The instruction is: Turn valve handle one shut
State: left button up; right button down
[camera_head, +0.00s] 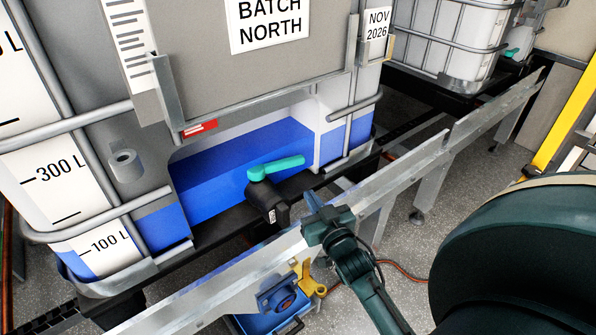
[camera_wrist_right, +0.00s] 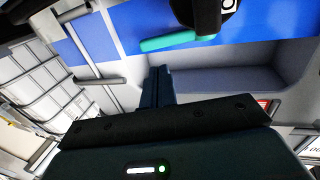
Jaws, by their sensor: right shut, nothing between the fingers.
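A teal valve handle (camera_head: 278,167) sits on a black valve body (camera_head: 268,203) at the outlet recess of the near tank. The handle lies about level, its free end pointing right, roughly along the tank's front. In the right wrist view the handle (camera_wrist_right: 180,41) shows above my fingers, with the black valve body (camera_wrist_right: 207,14) at the top edge. My right gripper (camera_head: 314,203) is shut and empty, to the right of and below the handle, apart from it. Its fingers (camera_wrist_right: 160,75) also show in the wrist view. My left gripper is out of view.
A metal rail (camera_head: 400,178) runs diagonally in front of the near tank (camera_head: 95,225), close to my right gripper. A blue tray (camera_head: 296,327) and a yellow part (camera_head: 313,287) are below. Another tank (camera_head: 455,42) with a teal handle (camera_head: 512,53) stands at upper right.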

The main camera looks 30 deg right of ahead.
aim_at(291, 165)
jog(key=w, duration=0.3)
jog(key=w+d, duration=0.1)
jog(key=w, duration=0.3)
jog(key=w+d, duration=0.1)
jog(key=w, duration=0.2)
jog(key=shift+w, duration=0.25)
